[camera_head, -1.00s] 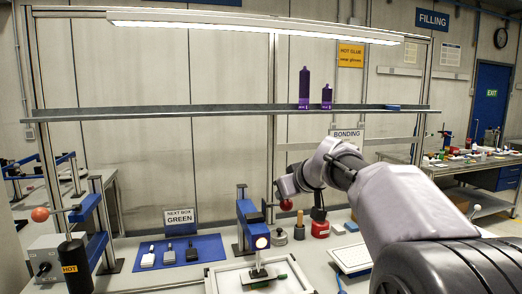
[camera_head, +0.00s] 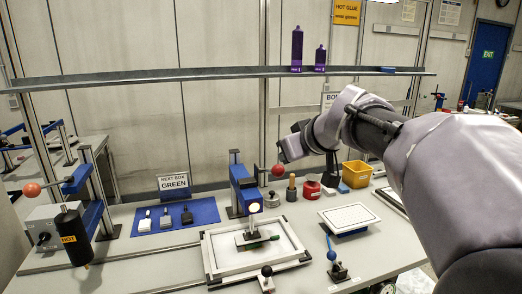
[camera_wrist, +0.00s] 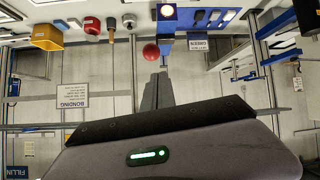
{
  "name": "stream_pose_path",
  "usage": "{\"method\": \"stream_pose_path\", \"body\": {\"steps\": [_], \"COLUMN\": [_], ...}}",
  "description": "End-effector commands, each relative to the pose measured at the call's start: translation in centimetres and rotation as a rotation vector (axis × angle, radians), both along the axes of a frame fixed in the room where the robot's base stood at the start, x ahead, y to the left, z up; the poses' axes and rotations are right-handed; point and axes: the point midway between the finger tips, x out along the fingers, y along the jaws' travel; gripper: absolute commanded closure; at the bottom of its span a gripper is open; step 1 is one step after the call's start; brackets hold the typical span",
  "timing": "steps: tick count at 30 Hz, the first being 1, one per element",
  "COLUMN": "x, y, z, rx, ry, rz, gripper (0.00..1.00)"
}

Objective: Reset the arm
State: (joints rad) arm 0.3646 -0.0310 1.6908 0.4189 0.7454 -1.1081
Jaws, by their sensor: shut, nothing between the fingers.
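In the wrist view, which looks upside down, my gripper (camera_wrist: 157,88) shows as two dark fingers pressed together with nothing between them. Its tips point toward a red ball knob (camera_wrist: 151,52), and I cannot tell the gap. In the head view my arm comes in from the right and bends over the back of the bench. I cannot make out the fingertips there. The same red knob (camera_head: 278,170) shows left of my wrist, beside the blue lit press (camera_head: 245,186).
The bench holds a white frame (camera_head: 210,262) with a green-edged piece, a white perforated plate (camera_head: 350,217), a yellow bin (camera_head: 356,174), a red pot (camera_head: 311,189) and a blue mat (camera_head: 204,207). A shelf (camera_head: 200,74) crosses behind. A black HOT cylinder (camera_head: 72,238) stands left.

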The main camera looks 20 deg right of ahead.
Motion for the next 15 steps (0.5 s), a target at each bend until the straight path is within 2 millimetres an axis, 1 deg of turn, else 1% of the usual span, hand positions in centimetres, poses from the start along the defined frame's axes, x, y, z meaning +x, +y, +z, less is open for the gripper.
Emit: {"method": "stream_pose_path", "body": {"steps": [4, 12, 14, 15], "x": [-0.9, -0.9, -1.3, -2.3], "y": [-0.1, 0.0, 0.5, 1.5], "z": [0.2, 0.2, 0.0, -0.3], "rx": [0.000, 0.000, 0.011, 0.034], "ry": [-0.001, -0.002, 0.006, 0.021], "rz": [-0.001, 0.000, -0.001, -0.004], "gripper": [1.00, 1.00, 1.00, 1.00]}}
